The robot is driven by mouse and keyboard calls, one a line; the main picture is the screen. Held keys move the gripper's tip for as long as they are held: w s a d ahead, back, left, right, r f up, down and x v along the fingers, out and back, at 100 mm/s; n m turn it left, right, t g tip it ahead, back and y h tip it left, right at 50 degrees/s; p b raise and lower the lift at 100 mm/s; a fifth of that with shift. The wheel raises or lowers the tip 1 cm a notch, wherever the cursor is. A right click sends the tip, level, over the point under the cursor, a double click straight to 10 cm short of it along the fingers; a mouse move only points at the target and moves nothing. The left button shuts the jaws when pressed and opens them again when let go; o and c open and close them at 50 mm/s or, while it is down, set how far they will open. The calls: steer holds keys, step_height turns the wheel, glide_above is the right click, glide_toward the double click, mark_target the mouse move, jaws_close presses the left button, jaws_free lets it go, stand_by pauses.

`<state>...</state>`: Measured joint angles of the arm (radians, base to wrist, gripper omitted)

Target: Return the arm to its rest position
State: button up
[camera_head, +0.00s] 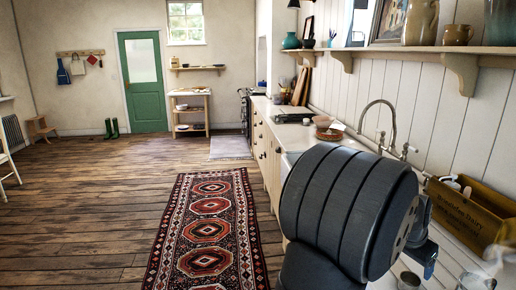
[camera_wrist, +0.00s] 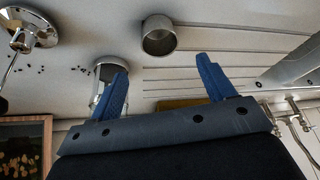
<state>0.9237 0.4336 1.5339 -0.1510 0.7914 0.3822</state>
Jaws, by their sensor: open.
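My gripper (camera_wrist: 166,80) shows in the wrist view with its two blue fingers spread apart and nothing between them. A metal cup (camera_wrist: 158,36) stands on the white counter beyond the gap between the fingers. A second metal vessel (camera_wrist: 103,68) is partly hidden behind the left finger. In the head view my dark arm covers most of the gripper; a blue part of it (camera_head: 428,257) shows at the lower right, above the counter. Two metal cups, one (camera_head: 408,281) left of the other (camera_head: 475,281), show at the bottom edge there.
A brown wooden crate (camera_head: 472,214) stands at the right on the counter by the wall. The tap (camera_head: 392,125) rises behind my arm, under a shelf (camera_head: 430,50). A chrome-based object (camera_wrist: 25,30) and scattered dark specks (camera_wrist: 62,70) lie left in the wrist view. The floor is open left.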

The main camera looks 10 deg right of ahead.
steer(key=x, duration=1)
steer(key=shift+f, duration=0.15)
steer(key=r, duration=0.5)
steer(key=shift+s+r, duration=0.15)
steer(key=shift+s, duration=0.25)
steer(key=s+r, duration=0.7)
steer(key=s, duration=0.4)
steer(key=n, duration=0.2)
glide_toward(411, 280)
steer(key=s+a+r, duration=0.1)
steer(key=a+r, duration=0.2)
steer(key=a, duration=0.1)
steer(key=w+a+f+n+t+y, duration=0.1)
steer(key=w+a+f+n, duration=0.1)
steer(key=w+a, duration=0.8)
steer(key=w+a+f+n+t, duration=0.1)
steer(key=w+a+f+n, duration=0.2)
steer(key=w+a, duration=0.7)
steer(key=a, duration=0.8)
steer(key=shift+w+a+f+n+y, duration=0.2)
steer(key=shift+w+f+n+y, duration=0.1)
steer(key=shift+y, duration=0.1)
